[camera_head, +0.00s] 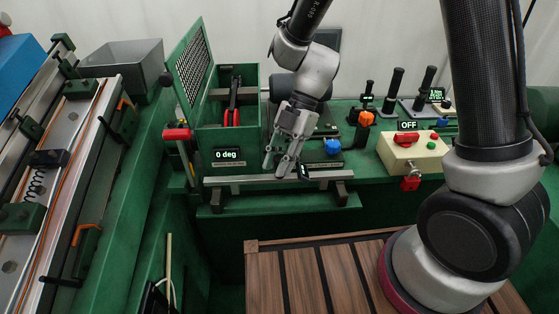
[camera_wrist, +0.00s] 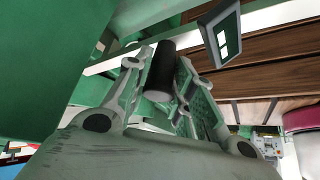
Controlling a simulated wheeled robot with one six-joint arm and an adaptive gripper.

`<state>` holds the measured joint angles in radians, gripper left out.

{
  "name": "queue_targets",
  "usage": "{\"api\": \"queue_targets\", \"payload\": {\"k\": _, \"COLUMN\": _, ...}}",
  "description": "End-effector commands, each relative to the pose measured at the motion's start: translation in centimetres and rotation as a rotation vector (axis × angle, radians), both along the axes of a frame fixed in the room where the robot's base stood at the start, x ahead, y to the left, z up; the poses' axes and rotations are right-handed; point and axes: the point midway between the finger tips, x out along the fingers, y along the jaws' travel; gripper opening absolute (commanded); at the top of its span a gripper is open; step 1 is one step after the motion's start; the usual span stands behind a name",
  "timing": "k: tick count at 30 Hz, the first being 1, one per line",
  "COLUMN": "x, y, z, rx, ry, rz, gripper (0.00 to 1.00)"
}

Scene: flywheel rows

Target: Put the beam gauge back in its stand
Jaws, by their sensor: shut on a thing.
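The beam gauge (camera_head: 250,181) is a long pale bar with a dark block near each end, in front of the green bench in the head view. The bar also shows in the wrist view (camera_wrist: 275,17), with a small display box (camera_wrist: 221,34) beside it. My gripper (camera_head: 279,168) reaches down to the middle of the bar. In the wrist view its fingers (camera_wrist: 157,75) are shut on the gauge's black round grip (camera_wrist: 160,72). The bar looks roughly level, close above or at a green ledge (camera_head: 280,206). I cannot tell whether it touches there, nor single out the stand.
A green box (camera_head: 243,138) with an open mesh lid and red-handled tool stands behind left. A blue knob (camera_head: 332,146), an orange knob (camera_head: 366,118) and a switch box (camera_head: 412,155) stand to the right. Wooden slats (camera_head: 305,277) lie below in front. A machine rail (camera_head: 70,175) runs along the left.

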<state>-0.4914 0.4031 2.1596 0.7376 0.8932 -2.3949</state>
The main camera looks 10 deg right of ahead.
Motion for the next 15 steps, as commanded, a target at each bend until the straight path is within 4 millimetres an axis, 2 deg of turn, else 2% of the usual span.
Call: {"api": "queue_targets", "payload": {"k": 15, "x": 0.02, "y": 0.01, "z": -0.50, "rx": 0.000, "ry": 0.000, "rz": -0.001, "gripper": 0.00}}
